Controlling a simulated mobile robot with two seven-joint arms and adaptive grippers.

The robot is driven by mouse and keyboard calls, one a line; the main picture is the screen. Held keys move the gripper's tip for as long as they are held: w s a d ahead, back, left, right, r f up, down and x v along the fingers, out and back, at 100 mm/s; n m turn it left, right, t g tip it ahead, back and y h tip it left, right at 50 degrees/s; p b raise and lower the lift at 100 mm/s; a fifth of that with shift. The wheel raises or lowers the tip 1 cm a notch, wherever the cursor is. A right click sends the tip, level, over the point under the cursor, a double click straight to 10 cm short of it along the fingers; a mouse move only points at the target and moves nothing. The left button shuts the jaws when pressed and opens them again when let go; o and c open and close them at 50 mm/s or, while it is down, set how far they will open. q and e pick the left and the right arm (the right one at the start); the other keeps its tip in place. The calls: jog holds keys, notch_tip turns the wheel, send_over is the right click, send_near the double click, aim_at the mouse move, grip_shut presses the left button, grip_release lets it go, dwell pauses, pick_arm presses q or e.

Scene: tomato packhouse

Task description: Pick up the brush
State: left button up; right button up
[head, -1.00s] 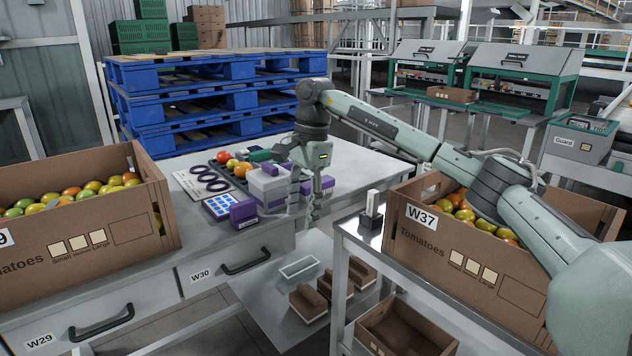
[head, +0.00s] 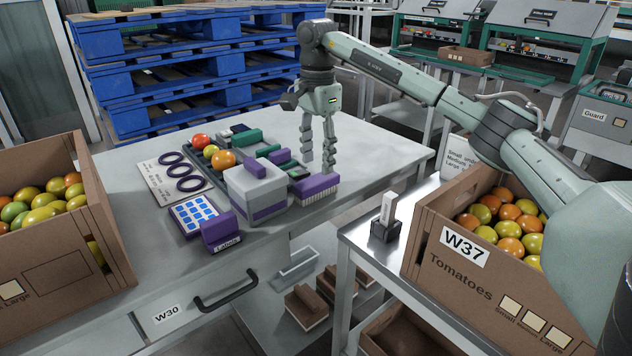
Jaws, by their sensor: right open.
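A brush (head: 315,188) with a purple top and pale bristles lies on the grey table near its right edge, beside a grey-and-purple box. My right gripper (head: 317,168) is open and empty, pointing down. Its fingertips show just above the far side of the brush in the picture; no contact is visible, and I cannot tell the exact height gap. Brown block-shaped pieces with pale undersides (head: 306,307), perhaps also brushes, lie on the lower shelf. My left gripper is not in view.
The grey box (head: 257,192), a purple labels block (head: 220,233), a blue-square card (head: 193,214) and a tray of tomatoes crowd the left of the brush. Crate W37 (head: 455,270) and a small black holder (head: 385,230) stand on the right table. The table behind the gripper is clear.

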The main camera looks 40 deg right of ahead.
aim_at(317, 178)
notch_tip(317, 178, down, 6)
jog(key=shift+w+r, duration=0.1)
jog(key=shift+r, duration=0.05)
jog(key=shift+f, duration=0.35)
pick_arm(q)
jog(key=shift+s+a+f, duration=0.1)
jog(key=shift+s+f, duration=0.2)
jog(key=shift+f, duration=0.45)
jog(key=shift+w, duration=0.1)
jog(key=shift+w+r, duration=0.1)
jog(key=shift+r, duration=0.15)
pick_arm(e)
jog(key=c, duration=1)
